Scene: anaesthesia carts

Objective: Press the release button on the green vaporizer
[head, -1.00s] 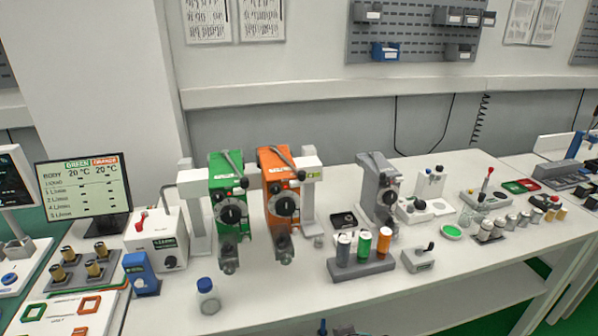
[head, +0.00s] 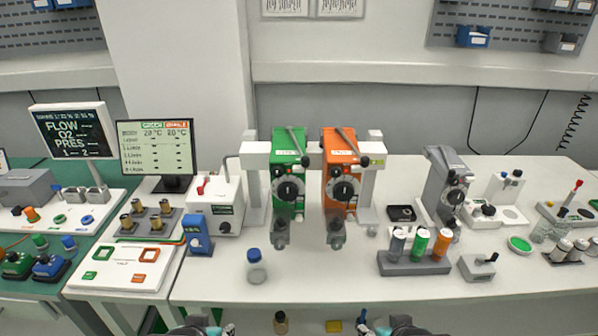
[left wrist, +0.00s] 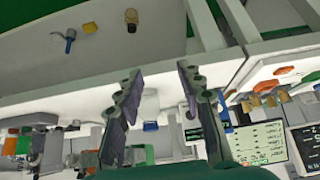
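I cannot tell which part is the release button. My left gripper (left wrist: 160,88) is open and empty, in front of and below the bench edge. Only a sliver of it shows at the bottom of the head view. My right gripper (head: 400,328) is cut off at the bottom edge; its fingers are hidden.
A blue-capped bottle (head: 257,268) stands on the bench in front of the green vaporizer. A white box with a red lever (head: 216,208) and a blue block (head: 197,234) are to its left. A cylinder rack (head: 414,265) is to the right. Bench between bottle and rack is clear.

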